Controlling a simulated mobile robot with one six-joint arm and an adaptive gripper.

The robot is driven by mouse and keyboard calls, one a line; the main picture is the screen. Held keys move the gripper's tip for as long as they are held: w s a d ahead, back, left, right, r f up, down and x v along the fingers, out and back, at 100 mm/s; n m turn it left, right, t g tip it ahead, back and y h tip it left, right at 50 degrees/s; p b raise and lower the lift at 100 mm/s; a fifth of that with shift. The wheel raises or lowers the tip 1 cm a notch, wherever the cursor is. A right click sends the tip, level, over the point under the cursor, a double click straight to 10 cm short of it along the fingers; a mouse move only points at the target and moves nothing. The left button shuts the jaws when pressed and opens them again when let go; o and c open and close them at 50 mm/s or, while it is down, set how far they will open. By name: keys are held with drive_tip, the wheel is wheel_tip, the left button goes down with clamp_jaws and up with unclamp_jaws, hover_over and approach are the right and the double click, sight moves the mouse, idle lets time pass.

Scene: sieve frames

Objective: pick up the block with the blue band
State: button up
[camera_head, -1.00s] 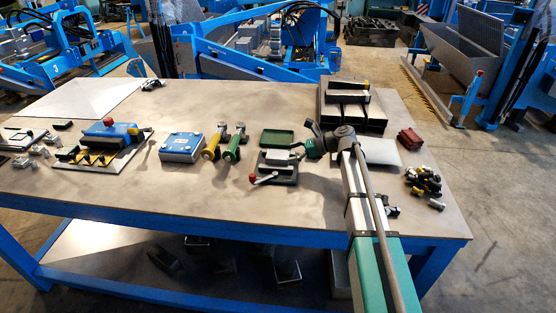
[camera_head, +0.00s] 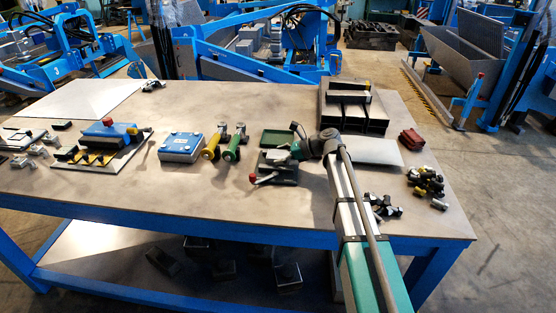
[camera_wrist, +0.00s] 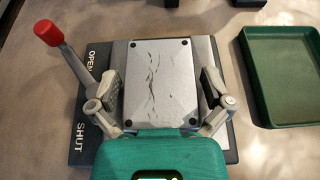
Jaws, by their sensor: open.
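In the wrist view a grey metal block (camera_wrist: 158,72) with dark dots at its corners and dark scratch-like marks sits on a dark fixture (camera_wrist: 84,140) marked OPEN and SHUT. A red-knobbed lever (camera_wrist: 50,33) stands at the fixture's left, by OPEN. My gripper (camera_wrist: 159,88) is open, one finger on each side of the block; I cannot tell whether they touch it. No blue band shows on this block from above; its sides are hidden. In the head view my gripper (camera_head: 292,154) is over the fixture (camera_head: 277,178) and hides most of the block.
A green tray (camera_head: 277,138) lies just behind the fixture. Yellow (camera_head: 210,146) and green (camera_head: 233,147) handled tools and a blue-topped box (camera_head: 180,146) stand to the left. A black rack (camera_head: 350,108), red block (camera_head: 411,139) and small loose parts (camera_head: 427,182) are at the right.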

sight(278, 154)
drive_tip(key=c, duration=1.1)
drive_tip(key=shift+r, duration=0.2)
wheel_tip(278, 154, up, 3)
drive_tip(key=p, duration=0.3)
drive_tip(key=s+d+r+p, duration=0.6)
drive_tip(key=s+r+p, duration=0.3)
drive_tip(key=s, duration=0.3)
drive_tip(key=shift+s+r+p, duration=0.3)
drive_tip(key=shift+s+p, duration=0.05)
drive_tip(key=shift+p, duration=0.2)
